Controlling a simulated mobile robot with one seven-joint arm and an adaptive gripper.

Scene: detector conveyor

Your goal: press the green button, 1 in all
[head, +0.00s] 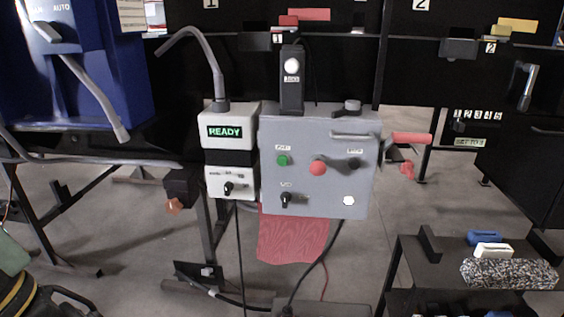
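The green button (282,160) is a small round button on the upper left of the front of a grey control box (330,190). It has a small white label above it, too small to read. Nothing covers it, and I cannot tell whether it is pressed in. My gripper is not in view.
A red button (318,167) and a black knob (354,164) sit right of the green one, with a black selector (286,199) below. A READY display (225,132) stands left. A red handle (411,138) juts out right. A dark table (415,268) stands lower right.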

